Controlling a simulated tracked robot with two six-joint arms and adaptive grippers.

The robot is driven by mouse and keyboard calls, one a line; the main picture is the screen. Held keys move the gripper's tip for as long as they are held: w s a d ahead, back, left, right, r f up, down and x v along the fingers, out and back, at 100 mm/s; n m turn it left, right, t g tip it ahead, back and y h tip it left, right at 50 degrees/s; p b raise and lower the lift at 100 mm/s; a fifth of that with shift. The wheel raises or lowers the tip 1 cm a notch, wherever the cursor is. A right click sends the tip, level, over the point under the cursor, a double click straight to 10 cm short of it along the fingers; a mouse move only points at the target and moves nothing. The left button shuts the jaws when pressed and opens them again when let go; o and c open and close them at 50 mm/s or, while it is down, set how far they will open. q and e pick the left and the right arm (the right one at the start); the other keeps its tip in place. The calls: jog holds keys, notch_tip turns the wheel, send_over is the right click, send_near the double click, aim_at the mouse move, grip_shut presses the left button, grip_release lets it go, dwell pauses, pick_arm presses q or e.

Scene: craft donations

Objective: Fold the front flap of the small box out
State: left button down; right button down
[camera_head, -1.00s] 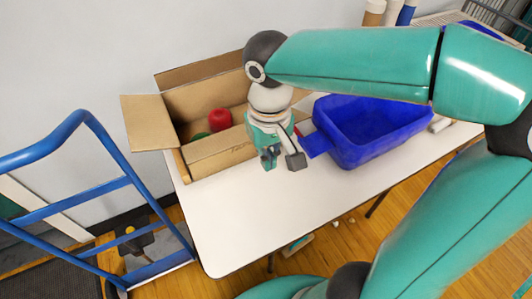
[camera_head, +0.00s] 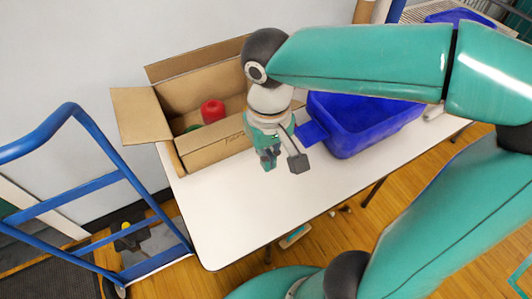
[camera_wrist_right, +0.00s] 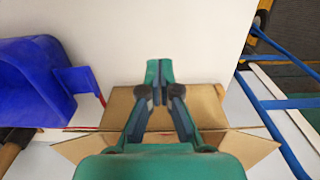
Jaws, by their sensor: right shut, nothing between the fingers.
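The small cardboard box (camera_head: 212,150) stands open on the white table in the head view. Its left flap (camera_head: 140,115) spreads outward and a back panel stands up behind. The front panel, with faint writing, faces me; I cannot tell there whether it is flap or wall. A red round thing (camera_head: 212,110) and something green lie inside. My right gripper (camera_head: 283,162) points down at the box's front right and hides that corner. It is shut and empty. In the right wrist view the gripper (camera_wrist_right: 159,68) lies over the cardboard (camera_wrist_right: 205,108); contact is unclear. My left gripper is not in view.
A blue bin (camera_head: 365,122) with a handle sits on the table right of the gripper. A blue-framed cart (camera_head: 85,190) stands left of the table (camera_head: 235,215). The table's front part is clear.

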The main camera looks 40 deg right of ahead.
jog(key=shift+s, duration=0.1)
jog(key=shift+s+a+f+b, duration=0.2)
jog(key=shift+s+f+b, duration=0.1)
jog(key=shift+s, duration=0.4)
jog(key=shift+s+a+f, duration=0.15)
jog(key=shift+s+f, duration=0.15)
jog(key=shift+s, duration=0.45)
jog(key=shift+s+a+f+b, duration=0.1)
jog(key=shift+s+f+b, duration=0.1)
jog(key=shift+s, duration=0.2)
jog(key=shift+s+a+f+b, duration=0.1)
jog(key=shift+s+b, duration=0.1)
jog(key=shift+s, duration=0.2)
jog(key=shift+s, duration=0.1)
jog(key=shift+s+a+f, duration=0.2)
jog(key=shift+s+f, duration=0.1)
jog(key=shift+s, duration=0.35)
